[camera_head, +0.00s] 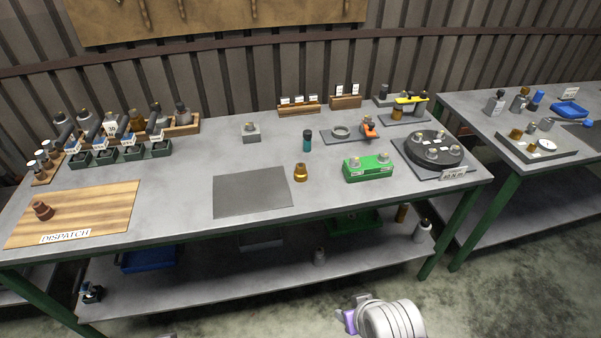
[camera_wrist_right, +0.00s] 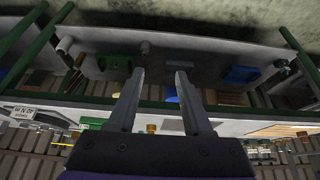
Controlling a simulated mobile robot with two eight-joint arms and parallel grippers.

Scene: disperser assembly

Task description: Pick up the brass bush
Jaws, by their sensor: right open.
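A small brass-coloured bush (camera_head: 300,173) stands upright on the workbench, just right of the dark grey mat (camera_head: 251,192). A small brass-coloured shape (camera_wrist_right: 151,128) also shows below the fingers in the right wrist view, probably the same part. My right gripper (camera_wrist_right: 161,76) is open, with nothing between its two fingers. It is away from the bush, in front of the bench; in the head view only part of my right arm shows at the bottom. My left gripper is not in view.
A green block (camera_head: 369,168) with metal parts stands right of the bush, and a dark teal cylinder (camera_head: 307,140) behind it. A round black fixture (camera_head: 434,150) is farther right. A wooden dispatch board (camera_head: 95,205) lies at left. The bench front edge and lower shelf (camera_head: 220,277) face me.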

